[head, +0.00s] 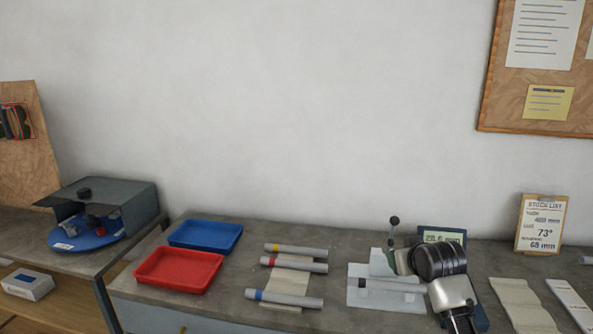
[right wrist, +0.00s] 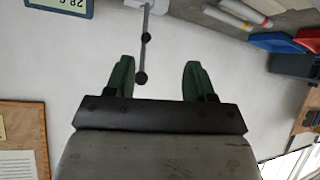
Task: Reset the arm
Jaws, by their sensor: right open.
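My right arm (head: 440,262) reaches in from the lower right of the head view, over the bench beside a white fixture. Its jaws are not clearly visible there. In the right wrist view my right gripper (right wrist: 157,78) is open, with two green fingers apart and nothing held. A thin lever with black balls (right wrist: 143,40) shows beyond the fingers, between them in the picture; I cannot tell its distance. The lever's black knob (head: 394,220) also shows in the head view. My left gripper is not in view.
A grey tube (head: 385,285) lies on the white fixture (head: 357,299), with a display (head: 443,236) behind. Three banded tubes (head: 294,265) lie on a pale mat (head: 285,285). Red (head: 178,269) and blue (head: 206,235) trays stand left. A stock-list clipboard (head: 541,224) stands right.

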